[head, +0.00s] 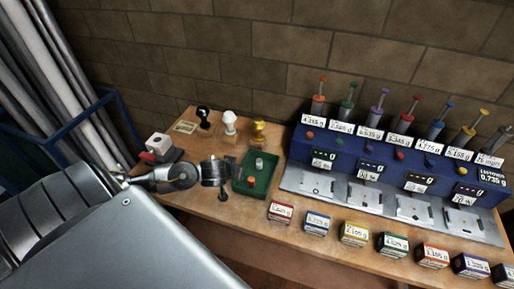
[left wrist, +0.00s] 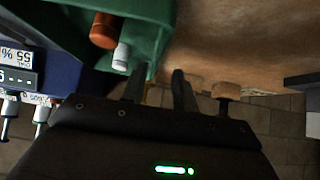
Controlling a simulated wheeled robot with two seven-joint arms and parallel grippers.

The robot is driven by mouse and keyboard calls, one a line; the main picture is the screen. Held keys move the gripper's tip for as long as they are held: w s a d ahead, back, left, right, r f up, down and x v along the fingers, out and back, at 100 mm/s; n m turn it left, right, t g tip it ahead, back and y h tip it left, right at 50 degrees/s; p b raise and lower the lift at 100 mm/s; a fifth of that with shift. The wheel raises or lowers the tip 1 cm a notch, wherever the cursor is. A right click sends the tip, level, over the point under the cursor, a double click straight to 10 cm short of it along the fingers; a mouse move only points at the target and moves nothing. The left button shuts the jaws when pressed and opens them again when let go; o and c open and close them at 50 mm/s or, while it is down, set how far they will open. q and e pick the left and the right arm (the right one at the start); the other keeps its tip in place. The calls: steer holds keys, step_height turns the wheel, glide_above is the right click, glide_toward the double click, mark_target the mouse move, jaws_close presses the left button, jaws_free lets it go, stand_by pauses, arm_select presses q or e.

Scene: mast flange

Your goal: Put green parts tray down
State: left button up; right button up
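The green parts tray (head: 270,185) is at the table's left part, just left of the blue weighing station. It holds an orange part (head: 251,181) and a pale grey part (head: 259,163). My left gripper (head: 229,180) is at the tray's left side. In the left wrist view the tray (left wrist: 163,32) is at the upper left, with the orange part (left wrist: 104,30) and the pale part (left wrist: 121,57) inside. My left gripper's fingers (left wrist: 158,88) are apart, beside the tray's near corner; I see no grip on its wall. My right gripper is not in view.
The wooden table (head: 240,212) has free room in front of the tray. Stamps with black, white (head: 229,122) and yellow (head: 258,132) handles stand behind it. The blue station (head: 400,165) and several small labelled boxes (head: 354,233) are to the right.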

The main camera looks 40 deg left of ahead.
mark_target(257, 173)
arm_select(q)
steer(key=shift+d+x, duration=0.2)
steer(key=shift+x, duration=2.65)
steer(key=shift+c, duration=0.4)
jaws_close()
